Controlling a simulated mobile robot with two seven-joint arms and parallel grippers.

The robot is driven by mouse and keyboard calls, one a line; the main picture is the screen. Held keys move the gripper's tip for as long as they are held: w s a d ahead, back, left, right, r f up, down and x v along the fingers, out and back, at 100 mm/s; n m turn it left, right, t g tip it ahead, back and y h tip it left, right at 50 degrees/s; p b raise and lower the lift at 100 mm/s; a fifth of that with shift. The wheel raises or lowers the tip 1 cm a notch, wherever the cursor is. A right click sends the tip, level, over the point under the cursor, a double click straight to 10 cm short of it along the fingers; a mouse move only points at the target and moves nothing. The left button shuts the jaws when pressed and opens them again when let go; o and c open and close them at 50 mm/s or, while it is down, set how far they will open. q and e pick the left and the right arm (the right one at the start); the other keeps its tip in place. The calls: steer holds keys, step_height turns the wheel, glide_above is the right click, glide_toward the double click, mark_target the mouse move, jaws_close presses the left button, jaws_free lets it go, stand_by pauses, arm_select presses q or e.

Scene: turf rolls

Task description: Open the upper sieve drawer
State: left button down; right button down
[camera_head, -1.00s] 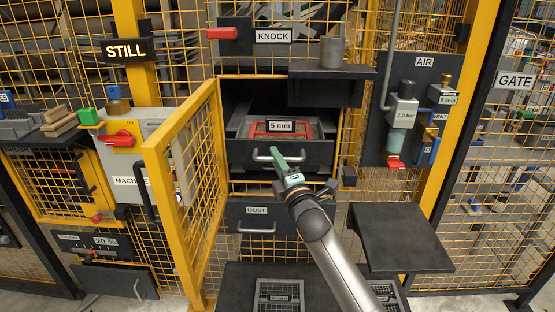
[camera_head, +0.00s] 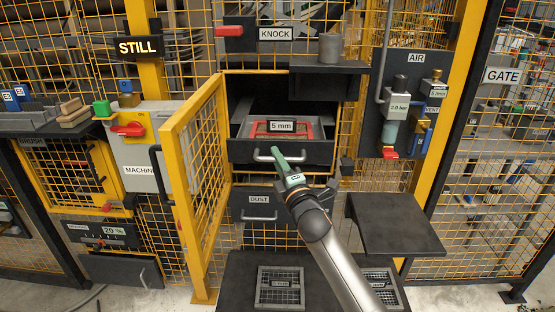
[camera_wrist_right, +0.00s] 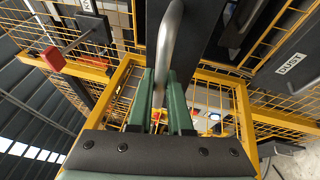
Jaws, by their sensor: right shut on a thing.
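The upper sieve drawer (camera_head: 305,153) is dark grey, labelled "5 mm", and stands partly out of its bay. A red-framed sieve (camera_head: 311,131) shows inside it. Its metal bar handle (camera_head: 262,156) is on the front. My right gripper (camera_head: 277,155), with green fingers, is shut on that handle. In the right wrist view the handle bar (camera_wrist_right: 171,45) runs down between the green fingers (camera_wrist_right: 165,95). The fingers cover part of the handle. My left gripper is in neither view now.
A yellow mesh door (camera_head: 195,180) stands open left of the drawer. The closed dust drawer (camera_head: 285,204) is below. A dark shelf (camera_head: 395,224) juts out at right, and another shelf (camera_head: 327,67) hangs above. A low dark table (camera_head: 236,285) with grid trays is underneath.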

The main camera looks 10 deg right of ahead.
steer(key=c, duration=0.8)
jaws_free()
steer(key=shift+c, duration=0.2)
steer(key=v, duration=1.2)
steer(key=shift+s+b, duration=0.25)
steer(key=shift+b, duration=0.2)
steer(key=shift+f, duration=0.15)
